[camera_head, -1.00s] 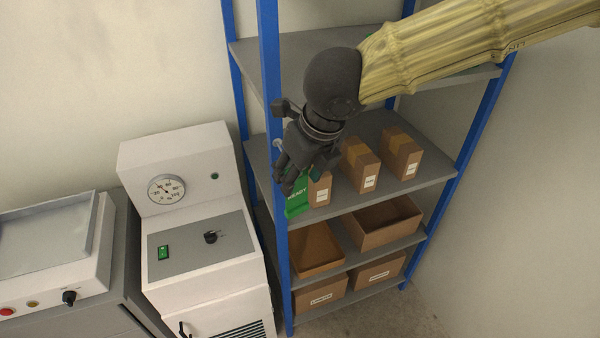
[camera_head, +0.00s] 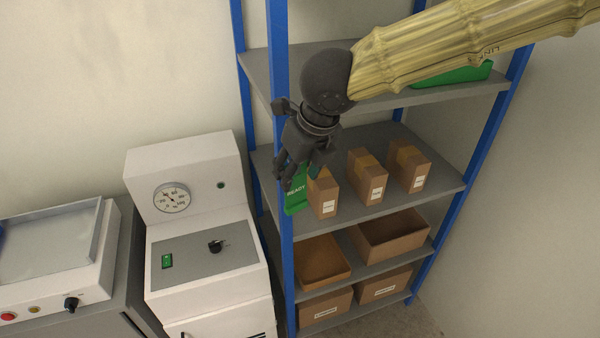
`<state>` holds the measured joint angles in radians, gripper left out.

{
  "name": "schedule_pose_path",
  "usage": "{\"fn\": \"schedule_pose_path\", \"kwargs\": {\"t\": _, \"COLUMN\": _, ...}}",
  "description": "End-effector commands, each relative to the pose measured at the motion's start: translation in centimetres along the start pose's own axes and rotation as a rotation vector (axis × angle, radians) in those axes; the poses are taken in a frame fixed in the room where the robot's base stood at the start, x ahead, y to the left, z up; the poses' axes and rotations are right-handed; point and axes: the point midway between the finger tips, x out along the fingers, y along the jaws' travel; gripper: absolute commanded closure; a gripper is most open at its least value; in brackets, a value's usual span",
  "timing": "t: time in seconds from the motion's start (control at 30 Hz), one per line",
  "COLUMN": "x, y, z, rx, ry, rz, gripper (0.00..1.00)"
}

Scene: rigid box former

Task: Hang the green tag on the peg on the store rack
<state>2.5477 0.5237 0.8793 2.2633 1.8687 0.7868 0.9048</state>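The green tag (camera_head: 296,196), with white lettering that seems to read "READY", is at the front left post of the store rack (camera_head: 281,90). My gripper (camera_head: 288,182) is right at the tag's upper part, pointing down, and overlaps it in the picture. The fingers cover the tag's top, so I cannot tell whether they pinch it or are apart from it. The peg is not visible; it may be hidden behind my gripper. Whether the tag hangs on it cannot be seen.
Several small brown cartons (camera_head: 366,178) stand on the middle shelf just right of the tag. Open brown bins (camera_head: 388,243) are below. A green tray (camera_head: 452,74) is on the upper shelf behind my arm. A white machine with a gauge (camera_head: 190,172) stands left of the rack.

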Motion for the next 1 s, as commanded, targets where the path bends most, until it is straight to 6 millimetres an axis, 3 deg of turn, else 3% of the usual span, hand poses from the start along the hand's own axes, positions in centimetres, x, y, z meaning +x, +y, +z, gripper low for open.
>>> {"fn": "schedule_pose_path", "kwargs": {"t": 1.0, "x": 2.3, "y": -1.0, "z": 3.2, "rx": -0.001, "ry": 0.000, "rz": 0.001, "gripper": 0.70}}
